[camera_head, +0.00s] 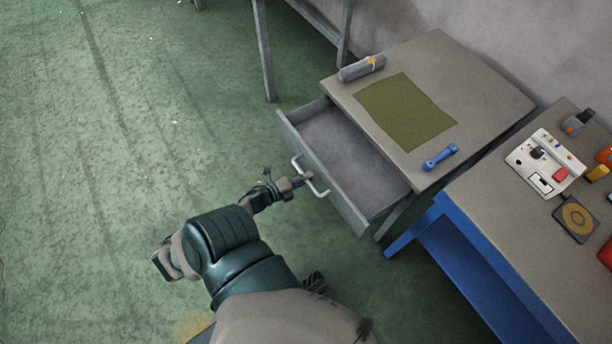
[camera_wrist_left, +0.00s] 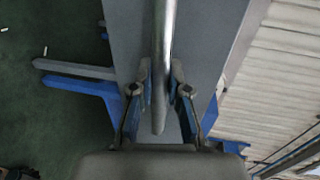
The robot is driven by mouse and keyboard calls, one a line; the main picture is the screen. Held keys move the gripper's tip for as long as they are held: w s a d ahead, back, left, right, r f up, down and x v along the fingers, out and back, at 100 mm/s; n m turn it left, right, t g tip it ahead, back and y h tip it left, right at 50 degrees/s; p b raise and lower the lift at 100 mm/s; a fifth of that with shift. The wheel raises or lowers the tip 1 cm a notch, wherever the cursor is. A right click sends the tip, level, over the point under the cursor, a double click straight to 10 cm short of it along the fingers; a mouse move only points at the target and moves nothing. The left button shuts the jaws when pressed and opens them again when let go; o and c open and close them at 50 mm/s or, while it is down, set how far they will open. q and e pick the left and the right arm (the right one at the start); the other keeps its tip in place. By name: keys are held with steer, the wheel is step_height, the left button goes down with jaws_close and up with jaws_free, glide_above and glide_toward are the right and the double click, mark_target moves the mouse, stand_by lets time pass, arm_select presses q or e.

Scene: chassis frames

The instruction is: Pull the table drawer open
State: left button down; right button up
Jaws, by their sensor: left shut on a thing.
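The grey table drawer (camera_head: 350,165) stands pulled out from under the table top (camera_head: 470,85), and its inside looks empty. A pale bar handle (camera_head: 318,188) is on its front panel. My left gripper (camera_head: 304,180) is at the handle, shut on it. In the left wrist view, the two fingers of the left gripper (camera_wrist_left: 160,88) close on either side of the metal handle (camera_wrist_left: 163,45), with the grey drawer front (camera_wrist_left: 205,40) behind. My right gripper cannot be made out in either view.
On the table top lie an olive mat (camera_head: 405,110), a grey roll (camera_head: 361,68) and a blue tool (camera_head: 440,157). A blue-framed workbench (camera_head: 500,235) with a control box (camera_head: 545,162) stands close at right. The green floor (camera_head: 130,130) left of the drawer is clear.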

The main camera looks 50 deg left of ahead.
arm_select(q)
steer(key=c, duration=1.3)
jaws_free()
steer(key=shift+s+d+f, duration=0.1)
steer(key=shift+s+f, duration=0.05)
steer(key=shift+f, duration=0.1)
steer(key=shift+c, duration=0.2)
steer(key=shift+o, duration=1)
steer(key=shift+d, duration=0.1)
steer(key=shift+r, duration=0.15)
arm_select(e)
steer(key=shift+w+d+f, duration=0.1)
steer(key=shift+d+f, duration=0.05)
steer(key=shift+d, duration=0.3)
arm_select(q)
steer(key=shift+s, duration=0.1)
steer(key=d+v, duration=0.1)
steer(key=v, duration=1)
steer(key=shift+s+a+r, duration=0.2)
steer(key=shift+s+a, duration=0.05)
steer(key=shift+a, duration=0.15)
arm_select(e)
steer(key=shift+a, duration=0.15)
arm_select(q)
steer(key=shift+a, duration=0.1)
arm_select(e)
steer(key=shift+a, duration=0.1)
arm_select(q)
steer(key=shift+f, duration=0.1)
